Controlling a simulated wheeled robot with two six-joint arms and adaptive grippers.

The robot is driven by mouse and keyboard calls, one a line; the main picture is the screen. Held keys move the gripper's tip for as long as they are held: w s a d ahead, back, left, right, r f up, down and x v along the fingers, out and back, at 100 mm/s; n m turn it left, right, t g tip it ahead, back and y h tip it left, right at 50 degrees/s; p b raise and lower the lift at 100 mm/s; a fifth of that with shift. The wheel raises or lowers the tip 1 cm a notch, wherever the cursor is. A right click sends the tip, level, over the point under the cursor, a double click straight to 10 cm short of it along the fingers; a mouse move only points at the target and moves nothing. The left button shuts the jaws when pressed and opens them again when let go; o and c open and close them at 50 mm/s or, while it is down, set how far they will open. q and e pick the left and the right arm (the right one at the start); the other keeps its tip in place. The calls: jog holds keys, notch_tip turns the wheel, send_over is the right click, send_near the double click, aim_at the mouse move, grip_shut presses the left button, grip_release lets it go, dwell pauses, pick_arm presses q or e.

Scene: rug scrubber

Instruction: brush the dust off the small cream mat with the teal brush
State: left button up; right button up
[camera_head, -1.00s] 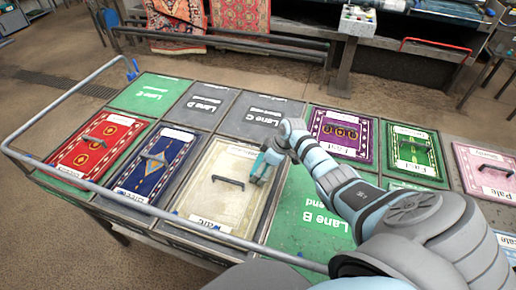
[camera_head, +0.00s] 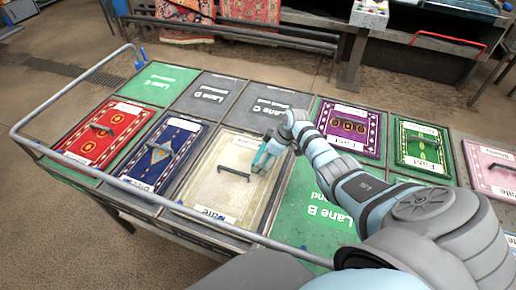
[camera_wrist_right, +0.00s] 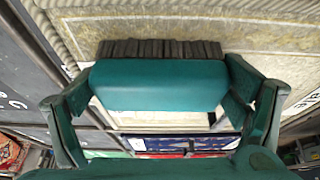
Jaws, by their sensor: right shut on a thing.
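The small cream mat (camera_head: 213,191) lies flat in its bay on the table, with a dark bar handle in its middle. My right gripper (camera_head: 268,153) is over the mat's right side, near its edge. In the right wrist view it is shut on the teal brush (camera_wrist_right: 160,86), with a finger at each end. The brush's dark bristles (camera_wrist_right: 160,48) point toward the cream mat (camera_wrist_right: 210,22) and seem to be at its surface; firm contact cannot be told. Dust is hard to tell from the mat's mottled surface. My left gripper is not in view.
A blue mat (camera_head: 160,155) and a red mat (camera_head: 100,132) lie to the left. Purple (camera_head: 347,130), green (camera_head: 422,150) and pink (camera_head: 492,168) mats lie to the right. A grey rail (camera_head: 75,88) runs round the table's left and front edges. Green Lane B (camera_head: 310,222) is bare.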

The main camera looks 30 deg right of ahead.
jog(key=shift+s+d+p, duration=0.3)
jog(key=shift+s+d, duration=0.2)
jog(key=shift+s, duration=0.4)
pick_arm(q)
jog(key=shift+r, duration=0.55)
pick_arm(e)
notch_tip(320, 180, up, 6)
jog(key=p, duration=0.5)
jog(key=shift+w+f, duration=0.1)
jog(key=shift+w, duration=0.05)
jog(key=shift+r, duration=0.2)
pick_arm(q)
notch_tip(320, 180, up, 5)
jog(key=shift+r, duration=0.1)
